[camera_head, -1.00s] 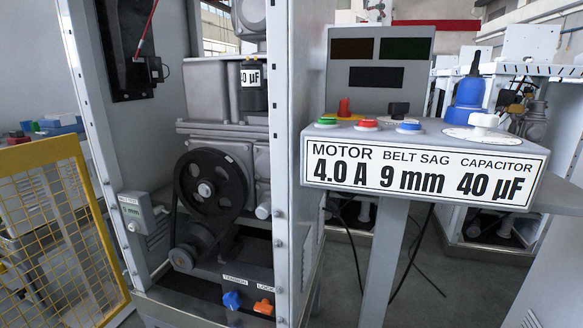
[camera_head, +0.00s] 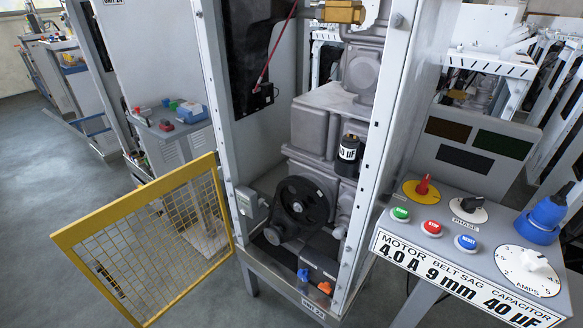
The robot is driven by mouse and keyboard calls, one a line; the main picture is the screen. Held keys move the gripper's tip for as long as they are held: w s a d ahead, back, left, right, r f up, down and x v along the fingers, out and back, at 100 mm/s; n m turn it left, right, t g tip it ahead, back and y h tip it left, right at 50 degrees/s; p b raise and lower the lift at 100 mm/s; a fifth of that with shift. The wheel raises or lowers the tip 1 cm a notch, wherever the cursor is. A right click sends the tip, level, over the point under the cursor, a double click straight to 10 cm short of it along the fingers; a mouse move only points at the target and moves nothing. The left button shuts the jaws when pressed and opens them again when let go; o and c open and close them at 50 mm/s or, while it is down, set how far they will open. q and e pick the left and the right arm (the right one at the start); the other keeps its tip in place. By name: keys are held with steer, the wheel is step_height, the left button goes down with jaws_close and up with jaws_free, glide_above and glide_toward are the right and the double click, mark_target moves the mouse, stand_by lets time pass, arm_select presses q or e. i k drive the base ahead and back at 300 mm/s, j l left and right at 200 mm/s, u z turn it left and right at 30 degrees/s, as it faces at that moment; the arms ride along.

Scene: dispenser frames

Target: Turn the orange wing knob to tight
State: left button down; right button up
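The orange wing knob (camera_head: 325,287) sits low inside the open machine cabinet, on a dark panel at the base of the frame. A blue wing knob (camera_head: 303,274) is just left of it. The orange knob is small here and its wing angle cannot be read; the markings near it are not legible in this view. Neither of my grippers is in view.
A yellow mesh gate (camera_head: 150,245) stands open at the front left of the cabinet. A black belt pulley (camera_head: 301,201) is above the knobs. A control console (camera_head: 455,225) with buttons and dials stands at the right. Grey floor (camera_head: 50,200) is clear at the left.

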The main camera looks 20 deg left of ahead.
mark_target(326, 287)
steer(key=k+j+u, duration=0.15)
steer(key=j, duration=0.25)
steer(key=j+u, duration=0.15)
steer(key=j, duration=0.25)
steer(key=k+j+u, duration=0.15)
steer(key=j, duration=0.3)
